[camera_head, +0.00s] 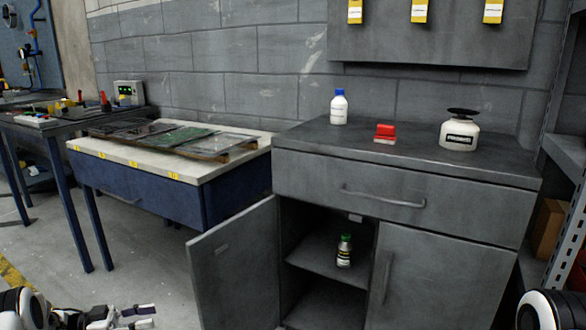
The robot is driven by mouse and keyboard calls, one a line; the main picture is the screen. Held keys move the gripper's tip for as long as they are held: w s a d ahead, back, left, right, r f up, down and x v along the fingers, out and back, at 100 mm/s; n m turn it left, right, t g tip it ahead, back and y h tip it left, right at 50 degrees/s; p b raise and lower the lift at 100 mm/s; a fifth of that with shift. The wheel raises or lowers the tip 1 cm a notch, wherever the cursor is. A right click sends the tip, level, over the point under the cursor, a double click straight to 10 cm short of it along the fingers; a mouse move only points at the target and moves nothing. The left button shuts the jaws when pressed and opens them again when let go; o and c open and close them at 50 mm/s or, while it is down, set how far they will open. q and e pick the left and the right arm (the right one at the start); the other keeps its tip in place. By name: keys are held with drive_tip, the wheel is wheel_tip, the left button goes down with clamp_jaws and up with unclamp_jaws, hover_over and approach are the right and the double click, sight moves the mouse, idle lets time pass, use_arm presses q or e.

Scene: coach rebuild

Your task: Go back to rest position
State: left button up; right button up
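My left gripper (150,316) is at the bottom left edge of the head view, low over the floor and well in front of the grey cabinet. Its two fingers show apart with nothing seen between them. It is partly cut off by the lower edge. My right gripper is out of view; only a white and black part of my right arm shows at the bottom right corner.
The grey cabinet (400,170) has its left door (237,265) swung open. A green-capped bottle (344,251) stands inside on the shelf. A blue-capped bottle (339,107), red block (385,132) and white scale (459,132) stand on top. A blue workbench (140,190) is left.

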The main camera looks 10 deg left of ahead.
use_arm(q)
drive_tip(key=w+d+f+n+t, duration=0.1)
drive_tip(key=w+d+n, duration=0.2)
drive_tip(key=d, duration=0.9)
drive_tip(key=w+d+n+t, duration=0.2)
drive_tip(key=d+n, duration=0.1)
drive_tip(key=d, duration=0.9)
drive_tip(key=s+d+f+n+g+y, duration=0.2)
drive_tip(key=s+d+f+n+y, duration=0.1)
drive_tip(key=s+d+f+y, duration=0.25)
drive_tip(key=s+d+f+n+g+y, duration=0.1)
drive_tip(key=s+d+f+n+y, duration=0.2)
drive_tip(key=s+f, duration=0.45)
drive_tip(key=s+a+f+n+g+y, duration=0.15)
drive_tip(key=s+a+g+y, duration=0.25)
drive_tip(key=s, duration=0.7)
drive_tip(key=s+a+f+g+y, duration=0.2)
drive_tip(key=s+a+g+y, duration=0.15)
drive_tip(key=s, duration=0.75)
wheel_tip(320, 180, up, 28)
drive_tip(key=g+p, duration=0.1)
drive_tip(key=p, duration=2.7)
drive_tip(key=shift+s+a, duration=0.25)
drive_tip(key=shift+a, duration=0.15)
